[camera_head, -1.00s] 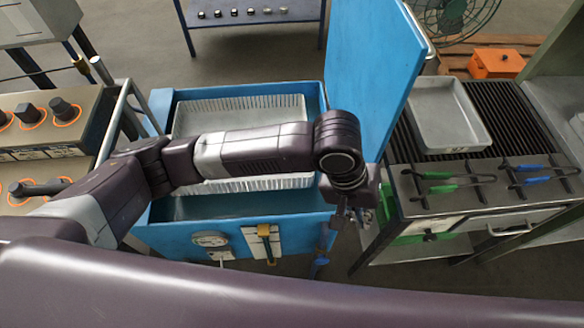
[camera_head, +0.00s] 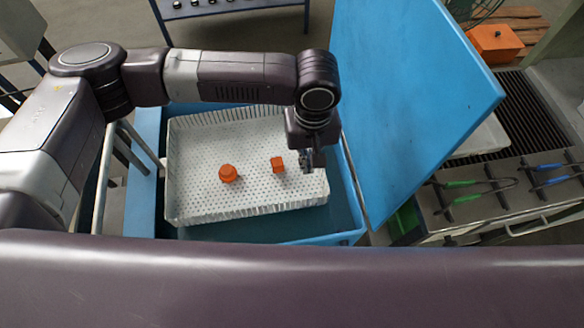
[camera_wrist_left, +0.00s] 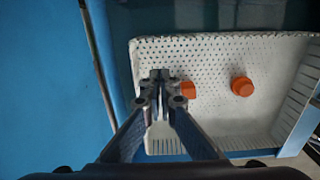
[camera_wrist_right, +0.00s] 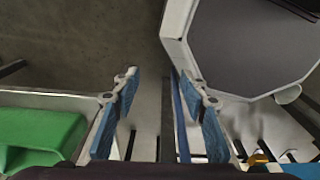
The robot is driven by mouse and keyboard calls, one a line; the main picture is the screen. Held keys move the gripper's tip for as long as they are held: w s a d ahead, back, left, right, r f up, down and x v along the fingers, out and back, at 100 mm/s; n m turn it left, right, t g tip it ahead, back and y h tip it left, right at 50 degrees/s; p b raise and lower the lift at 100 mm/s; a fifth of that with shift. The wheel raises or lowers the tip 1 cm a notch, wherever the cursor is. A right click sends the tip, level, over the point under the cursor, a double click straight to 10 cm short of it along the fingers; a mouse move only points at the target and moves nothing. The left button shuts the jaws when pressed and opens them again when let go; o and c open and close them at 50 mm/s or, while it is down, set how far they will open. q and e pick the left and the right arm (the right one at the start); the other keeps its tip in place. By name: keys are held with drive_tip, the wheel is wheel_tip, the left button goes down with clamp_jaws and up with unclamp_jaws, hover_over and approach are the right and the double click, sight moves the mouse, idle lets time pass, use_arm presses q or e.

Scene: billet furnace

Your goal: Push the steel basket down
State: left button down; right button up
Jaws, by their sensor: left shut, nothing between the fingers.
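The steel basket (camera_head: 195,150) is a pale perforated tray with slatted rims. It sits in the open blue tank (camera_head: 146,205), with dark blue liquid or floor showing beside it. It holds an orange round piece (camera_head: 228,174) and an orange cube (camera_head: 278,164). My left gripper (camera_head: 306,163) points down over the basket's right end. In the left wrist view the gripper (camera_wrist_left: 160,88) is shut and empty, in front of the basket (camera_wrist_left: 205,115); contact cannot be told. My right gripper (camera_wrist_right: 167,88) is open and empty, away from the basket.
The raised blue lid (camera_head: 410,100) stands close to the right of my left gripper. Beyond it is a bench with green-handled tongs (camera_head: 462,183) and blue-handled tongs (camera_head: 548,167). A green object (camera_wrist_right: 45,135) lies left of my right gripper.

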use_arm(q)
drive_tip(key=p, duration=0.2)
approach(304, 193)
drive_tip(key=f, duration=0.5)
drive_tip(key=shift+w+f+p, duration=0.2)
drive_tip(key=shift+f+p, duration=0.2)
drive_tip(key=shift+f, duration=0.65)
drive_tip(key=shift+s+f, duration=0.15)
drive_tip(key=shift+f, duration=0.4)
wheel_tip(304, 193, down, 23)
drive_tip(key=b, duration=1)
drive_tip(key=shift+r, duration=0.2)
use_arm(e)
wheel_tip(304, 193, down, 7)
drive_tip(key=shift+s, duration=0.35)
use_arm(q)
drive_tip(key=shift+s+f, duration=0.1)
drive_tip(key=shift+s, duration=0.05)
use_arm(e)
drive_tip(key=shift+a+f, duration=0.1)
drive_tip(key=shift+a, duration=0.05)
